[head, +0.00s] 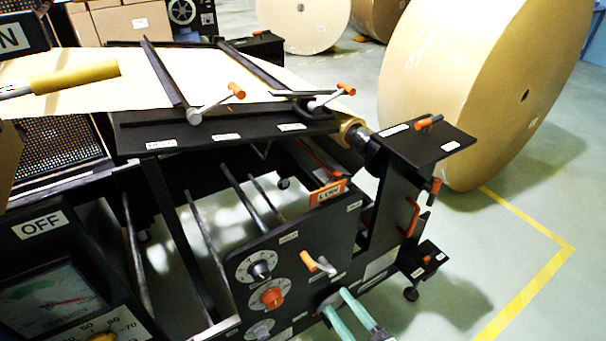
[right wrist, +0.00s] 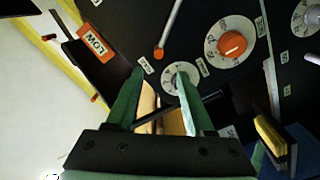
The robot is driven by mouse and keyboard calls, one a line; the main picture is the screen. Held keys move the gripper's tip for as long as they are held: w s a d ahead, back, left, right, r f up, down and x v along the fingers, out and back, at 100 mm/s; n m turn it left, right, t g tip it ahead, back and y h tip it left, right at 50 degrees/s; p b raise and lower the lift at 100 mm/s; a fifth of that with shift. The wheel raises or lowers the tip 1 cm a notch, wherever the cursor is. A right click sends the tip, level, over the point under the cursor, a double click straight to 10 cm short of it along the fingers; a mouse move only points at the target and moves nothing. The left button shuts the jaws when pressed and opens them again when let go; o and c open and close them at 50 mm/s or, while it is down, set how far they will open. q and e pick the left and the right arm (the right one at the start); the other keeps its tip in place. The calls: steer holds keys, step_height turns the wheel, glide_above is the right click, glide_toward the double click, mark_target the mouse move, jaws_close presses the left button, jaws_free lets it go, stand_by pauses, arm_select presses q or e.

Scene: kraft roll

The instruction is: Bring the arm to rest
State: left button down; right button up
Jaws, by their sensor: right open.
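My right gripper (head: 336,300) has green fingers and is low in the head view, in front of the machine's black control panel (head: 325,235). In the right wrist view its two fingers (right wrist: 160,72) stand apart with nothing held between them. A small grey dial (right wrist: 182,78) shows just beyond the fingertips; I cannot tell whether a finger touches it. An orange-knobbed dial (right wrist: 231,43) lies to its right. A lever with an orange end (head: 317,263) is just above the gripper in the head view. My left gripper is not in view.
A large kraft roll (head: 470,90) stands at the right. A dark post with a black top plate (head: 425,145) rises beside the panel. Floor (head: 510,240) with yellow lines is clear at the right.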

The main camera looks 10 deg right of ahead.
steer(key=s+f+m+g+h, duration=0.3)
steer(key=s+f+m+g, duration=0.35)
steer(key=m, duration=0.45)
arm_select(q)
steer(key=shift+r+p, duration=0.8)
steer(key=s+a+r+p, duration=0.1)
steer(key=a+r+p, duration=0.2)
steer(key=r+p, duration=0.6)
steer(key=p, duration=0.4)
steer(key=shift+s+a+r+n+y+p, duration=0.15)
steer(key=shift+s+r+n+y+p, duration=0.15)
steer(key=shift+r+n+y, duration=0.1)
arm_select(e)
step_height(320, 180, up, 10)
steer(key=s+d+m+g, duration=0.1)
steer(key=s+d, duration=0.1)
steer(key=shift+s+h, duration=0.4)
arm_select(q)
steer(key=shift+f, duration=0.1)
